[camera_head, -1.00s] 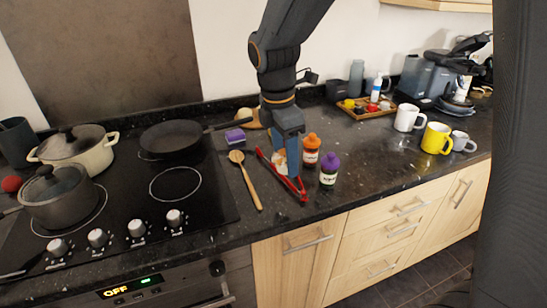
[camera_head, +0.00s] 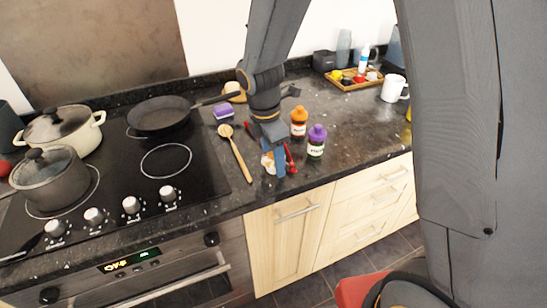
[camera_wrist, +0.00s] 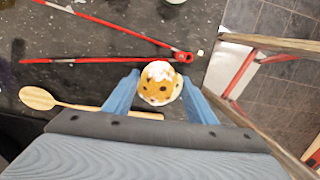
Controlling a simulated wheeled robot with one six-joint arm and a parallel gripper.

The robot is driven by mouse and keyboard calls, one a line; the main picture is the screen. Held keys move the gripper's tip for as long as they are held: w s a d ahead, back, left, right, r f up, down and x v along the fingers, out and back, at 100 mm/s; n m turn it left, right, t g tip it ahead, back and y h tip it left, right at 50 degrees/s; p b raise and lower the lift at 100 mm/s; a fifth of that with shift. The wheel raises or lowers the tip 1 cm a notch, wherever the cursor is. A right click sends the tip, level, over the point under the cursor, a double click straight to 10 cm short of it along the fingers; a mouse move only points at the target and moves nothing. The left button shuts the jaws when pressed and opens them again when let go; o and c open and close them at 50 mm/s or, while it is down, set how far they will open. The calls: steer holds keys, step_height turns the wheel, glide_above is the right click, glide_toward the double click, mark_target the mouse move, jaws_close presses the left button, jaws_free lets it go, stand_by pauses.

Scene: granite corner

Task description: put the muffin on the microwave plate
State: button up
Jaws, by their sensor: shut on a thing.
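The muffin (camera_wrist: 158,86) is golden brown with dark bits and a white top. My gripper (camera_wrist: 160,82) is shut on it, with one blue finger on each side. In the head view my gripper (camera_head: 275,167) is at the counter's front edge, and the muffin (camera_head: 267,162) shows partly behind the fingers. I cannot tell how high it is held. No microwave plate can be made out in either view.
Red tongs (camera_wrist: 110,59) and a wooden spoon (camera_head: 236,152) lie beside the gripper. The hob with a frying pan (camera_head: 163,114) and pots is left.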

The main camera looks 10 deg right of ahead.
steer(key=shift+o, duration=0.9)
steer(key=shift+f, duration=0.15)
steer(key=o, duration=0.4)
steer(key=shift+o, duration=0.2)
